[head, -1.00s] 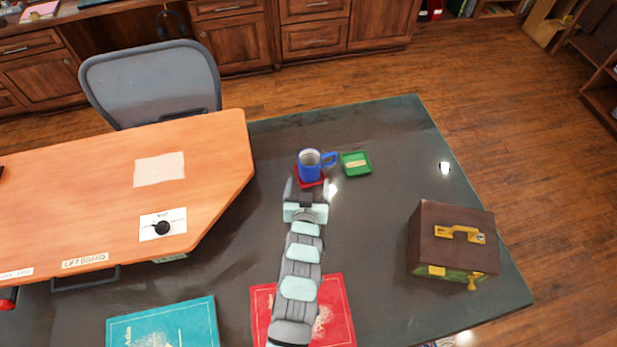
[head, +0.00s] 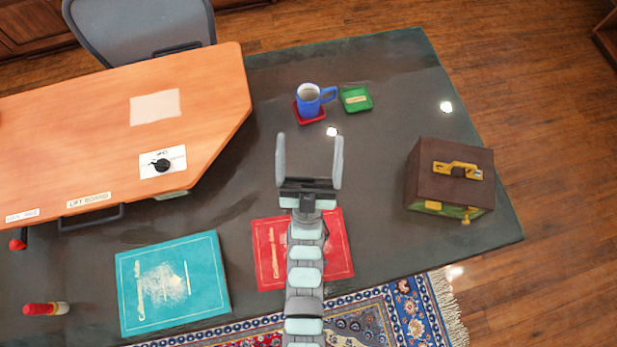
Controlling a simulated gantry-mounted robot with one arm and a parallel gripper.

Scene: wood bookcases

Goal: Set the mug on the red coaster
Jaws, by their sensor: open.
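The blue mug (head: 309,101) stands upright on the red coaster (head: 311,119), with its handle pointing right. The coaster's front edge shows below the mug; the rest is hidden under it. My gripper (head: 310,139) is open and empty. Its two fingers point toward the mug from the near side, with a clear gap between the fingertips and the coaster.
A green coaster (head: 356,99) lies just right of the mug. An orange lift board (head: 110,130) is at left. A brown box with a gold handle (head: 440,190) stands at right. A teal book (head: 205,270) and a red book (head: 340,245) lie near the front edge.

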